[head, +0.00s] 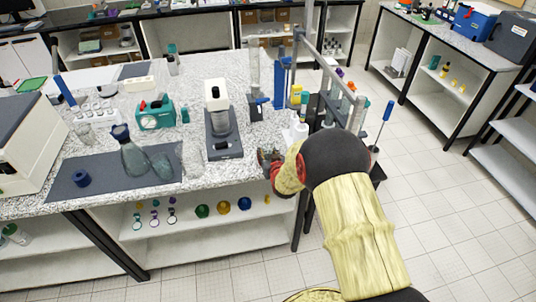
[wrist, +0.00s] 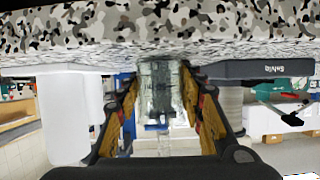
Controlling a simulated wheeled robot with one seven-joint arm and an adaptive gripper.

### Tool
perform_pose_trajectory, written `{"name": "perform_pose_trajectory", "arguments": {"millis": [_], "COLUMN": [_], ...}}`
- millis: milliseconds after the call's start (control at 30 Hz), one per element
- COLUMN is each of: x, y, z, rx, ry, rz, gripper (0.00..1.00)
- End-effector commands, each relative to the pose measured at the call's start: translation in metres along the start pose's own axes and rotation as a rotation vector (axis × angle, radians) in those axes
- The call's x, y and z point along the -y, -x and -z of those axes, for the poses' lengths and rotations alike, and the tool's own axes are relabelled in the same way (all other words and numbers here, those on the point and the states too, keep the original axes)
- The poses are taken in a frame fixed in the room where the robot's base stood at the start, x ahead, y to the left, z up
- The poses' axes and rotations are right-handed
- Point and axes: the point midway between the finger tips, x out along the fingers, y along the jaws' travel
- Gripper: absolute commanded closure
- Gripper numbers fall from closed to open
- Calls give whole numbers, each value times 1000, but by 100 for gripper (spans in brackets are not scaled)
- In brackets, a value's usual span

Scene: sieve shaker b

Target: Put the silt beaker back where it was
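In the wrist view, where the scene appears upside down, a clear glass vessel (wrist: 158,88) sits between the fingertips of my gripper (wrist: 158,78). It looks like a beaker, but I see no label or silt on it. The fingertips lie close to both its sides; whether they press on it is not clear. In the head view my gripper (head: 268,158) is low at the right front edge of the speckled bench (head: 250,176), and that vessel is hidden. Another glass beaker (head: 191,158) stands right of the dark mat (head: 85,180).
The sieve shaker (head: 222,145) stands left of my gripper; its dark base (wrist: 265,68) shows in the wrist view. A teal device (head: 156,115) and blue stand (head: 282,80) stand farther back.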

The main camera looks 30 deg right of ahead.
Motion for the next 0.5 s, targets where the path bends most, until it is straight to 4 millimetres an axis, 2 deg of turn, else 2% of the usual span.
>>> {"name": "perform_pose_trajectory", "arguments": {"millis": [267,500], "x": [0,0], "y": [0,0], "z": [1,1], "rx": [0,0], "ry": [0,0], "rz": [0,0], "gripper": [45,45]}}
